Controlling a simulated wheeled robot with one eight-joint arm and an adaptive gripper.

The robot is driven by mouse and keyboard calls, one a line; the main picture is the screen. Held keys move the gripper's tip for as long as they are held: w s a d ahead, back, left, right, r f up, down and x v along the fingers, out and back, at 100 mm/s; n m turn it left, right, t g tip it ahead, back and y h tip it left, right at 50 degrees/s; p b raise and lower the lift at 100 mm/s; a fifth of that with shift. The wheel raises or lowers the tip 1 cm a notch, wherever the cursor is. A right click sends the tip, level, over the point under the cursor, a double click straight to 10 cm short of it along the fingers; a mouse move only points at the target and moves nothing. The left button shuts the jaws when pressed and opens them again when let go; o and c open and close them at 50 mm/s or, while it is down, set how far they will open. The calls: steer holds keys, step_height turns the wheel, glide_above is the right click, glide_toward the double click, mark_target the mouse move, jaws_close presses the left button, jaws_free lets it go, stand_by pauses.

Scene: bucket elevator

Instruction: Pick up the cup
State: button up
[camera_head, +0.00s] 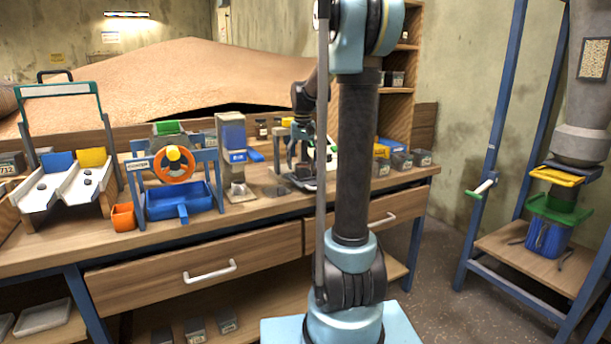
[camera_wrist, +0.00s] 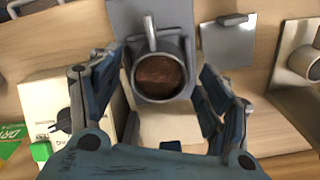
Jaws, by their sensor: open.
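A metal cup (camera_wrist: 142,84) with brown grainy contents shows in the wrist view, seen from above. It looks upright, and its handle (camera_wrist: 150,33) points to the top of the picture. My gripper (camera_wrist: 162,72) is open, with one finger to the left of the cup and one to the right. Neither finger visibly grips the cup. In the head view my gripper (camera_head: 299,150) is low over the bench, behind my arm. I cannot make out the cup clearly there.
The wooden bench (camera_head: 268,207) carries a device with an orange wheel (camera_head: 174,164) at left and a grey-blue dispenser (camera_head: 232,150). In the wrist view a pale box (camera_wrist: 50,103) stands left of my gripper and a grey plate (camera_wrist: 228,42) lies to the right.

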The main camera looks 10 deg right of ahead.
steer(key=shift+f, duration=1.2)
steer(key=shift+c, duration=0.6)
steer(key=c, duration=1.1)
step_height(320, 180, up, 10)
